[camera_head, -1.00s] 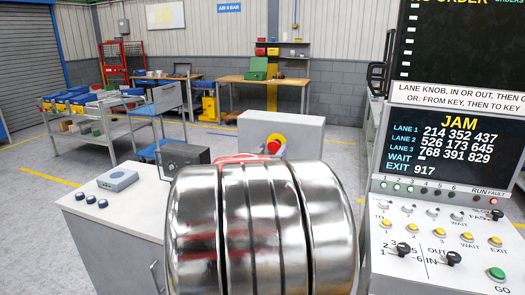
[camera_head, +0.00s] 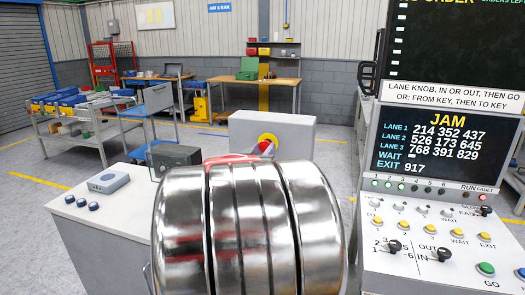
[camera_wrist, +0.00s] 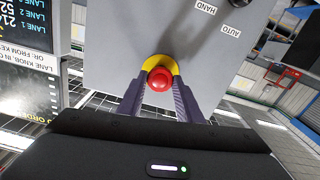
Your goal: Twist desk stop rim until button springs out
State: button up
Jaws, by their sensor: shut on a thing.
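The desk stop is a red round button (camera_wrist: 160,80) with a yellow rim (camera_wrist: 161,62) on a grey box; in the head view its yellow rim (camera_head: 267,138) shows on the box (camera_head: 300,132). My gripper (camera_wrist: 161,76) is shut on the stop, one dark finger on each side of the red button, at the rim. The button faces the wrist camera between the fingers. Whether it stands out or is pressed in, I cannot tell. In the head view, my shiny arm link hides most of the gripper.
A white cabinet (camera_head: 105,215) carries a small grey box (camera_head: 108,181) and several dark knobs. The control console (camera_head: 435,210) stands at right, its screen (camera_head: 440,150) reading JAM. HAND and AUTO labels (camera_wrist: 230,30) sit near a dark knob (camera_wrist: 240,2) on the stop's box.

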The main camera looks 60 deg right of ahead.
jog(key=shift+m, duration=0.4)
jog(key=m, duration=0.3)
jog(key=shift+s+d+m, duration=0.1)
jog(key=shift+m, duration=1.8)
jog(key=o, duration=1)
jog(key=shift+o, duration=0.2)
jog(key=s+a, duration=0.2)
jog(key=a, duration=1.1)
jog(key=shift+a, duration=0.35)
